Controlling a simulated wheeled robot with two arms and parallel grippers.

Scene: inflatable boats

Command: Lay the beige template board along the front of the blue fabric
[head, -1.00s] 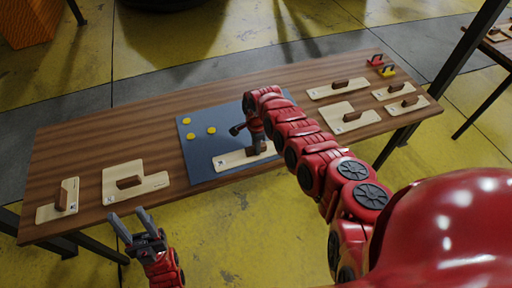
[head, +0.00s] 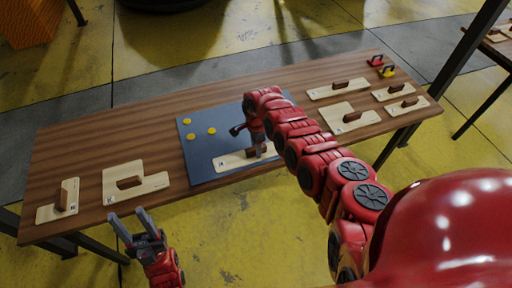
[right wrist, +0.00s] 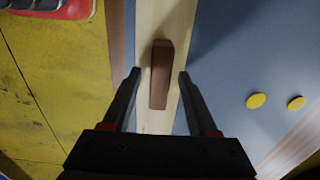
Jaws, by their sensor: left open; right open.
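The blue fabric (head: 212,145) lies flat on the wooden table, with several yellow discs (head: 190,137) on it. The beige template board (head: 229,162) lies along the fabric's front edge, near its front border, with a brown block handle. My right gripper (head: 260,147) is over the board's handle, partly hidden by my arm in the head view. In the right wrist view the open fingers (right wrist: 159,75) stand on either side of the brown handle (right wrist: 161,75), with gaps to it. My left gripper (head: 134,222) is open and empty in front of the table's front edge.
Other beige templates with brown handles lie on the wooden table (head: 80,145): two at the left (head: 136,182), several at the right (head: 349,118). Small red and yellow items (head: 387,71) stand at the back right corner. Bare wood lies behind the fabric.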

